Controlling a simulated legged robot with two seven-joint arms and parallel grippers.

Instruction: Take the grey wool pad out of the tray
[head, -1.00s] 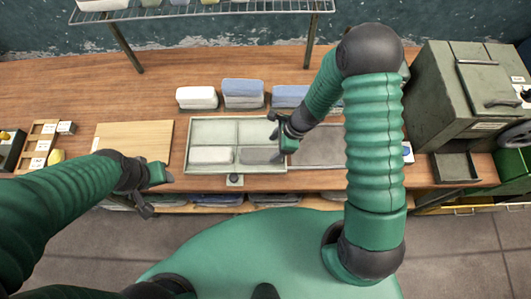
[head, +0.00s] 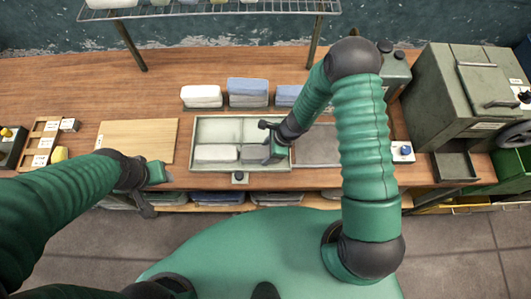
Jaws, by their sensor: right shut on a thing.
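The tray (head: 192,142) is a pale, shallow tray with compartments in the middle of the wooden bench. The grey wool pad (head: 251,154) lies in its front right compartment, partly hidden by my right gripper. My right gripper (head: 271,147) reaches in from the right and is shut on the right end of the grey pad. The pad still appears within the tray walls; I cannot tell if it is lifted. A lighter, whitish pad (head: 214,153) lies in the front left compartment. My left gripper (head: 153,190) is open and empty at the bench's front edge, left of the tray.
Stacks of white pads (head: 202,97) and blue pads (head: 248,92) stand behind the tray. A bare wooden board (head: 137,140) lies left of it, a dark grey mat (head: 318,146) right of it. A green metal machine (head: 462,95) stands at the right. A wire shelf (head: 215,10) hangs above.

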